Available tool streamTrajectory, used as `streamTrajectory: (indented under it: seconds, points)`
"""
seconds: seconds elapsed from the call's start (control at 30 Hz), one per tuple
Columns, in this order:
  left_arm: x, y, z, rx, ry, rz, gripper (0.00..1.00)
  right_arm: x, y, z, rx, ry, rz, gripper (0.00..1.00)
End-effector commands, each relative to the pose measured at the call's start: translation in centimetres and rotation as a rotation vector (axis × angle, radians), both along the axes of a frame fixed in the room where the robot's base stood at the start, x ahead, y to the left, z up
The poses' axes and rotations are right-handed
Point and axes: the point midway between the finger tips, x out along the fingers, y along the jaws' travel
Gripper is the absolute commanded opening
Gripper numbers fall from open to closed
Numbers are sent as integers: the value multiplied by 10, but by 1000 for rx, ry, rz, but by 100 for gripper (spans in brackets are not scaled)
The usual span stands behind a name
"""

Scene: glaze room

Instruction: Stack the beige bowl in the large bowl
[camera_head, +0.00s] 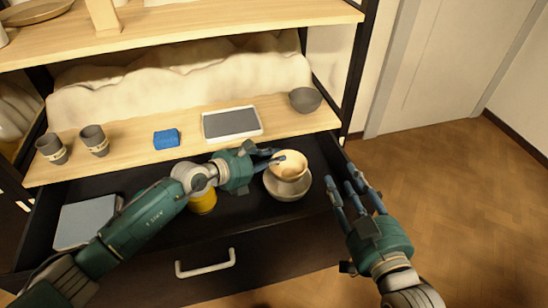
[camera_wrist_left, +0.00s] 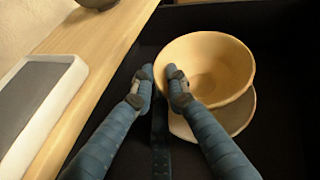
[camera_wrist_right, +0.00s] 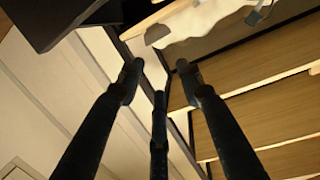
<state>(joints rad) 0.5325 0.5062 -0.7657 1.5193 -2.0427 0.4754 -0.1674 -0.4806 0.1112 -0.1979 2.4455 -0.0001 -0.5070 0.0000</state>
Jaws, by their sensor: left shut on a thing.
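The beige bowl (camera_head: 291,167) is held over the large bowl (camera_head: 287,192), a wider greyish bowl in the open drawer. My left gripper (camera_head: 277,158) is shut on the left rim of the beige bowl. In the left wrist view (camera_wrist_left: 162,78) one finger is inside the beige bowl (camera_wrist_left: 222,65) and the other outside. The large bowl (camera_wrist_left: 240,117) shows beneath it, partly hidden; I cannot tell whether the two touch. My right gripper (camera_head: 352,183) is open and empty to the right of the bowls; its spread fingers show in the right wrist view (camera_wrist_right: 158,68).
The dark drawer (camera_head: 250,222) also holds a yellow object (camera_head: 203,203) and a grey-blue box (camera_head: 85,222). The shelf above carries two dark cups (camera_head: 94,140), a blue block (camera_head: 166,138), a white-rimmed tray (camera_head: 232,123) and a dark bowl (camera_head: 305,99). The floor at right is clear.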

Motion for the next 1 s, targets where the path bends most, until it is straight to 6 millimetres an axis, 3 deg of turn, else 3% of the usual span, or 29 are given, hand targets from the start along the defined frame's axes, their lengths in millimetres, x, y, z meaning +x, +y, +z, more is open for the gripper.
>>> streamTrajectory:
  seconds: [1.0]
  points:
    - [0,0,-11,-2,-1,0,0,5,6,33,33,-136,10,36]
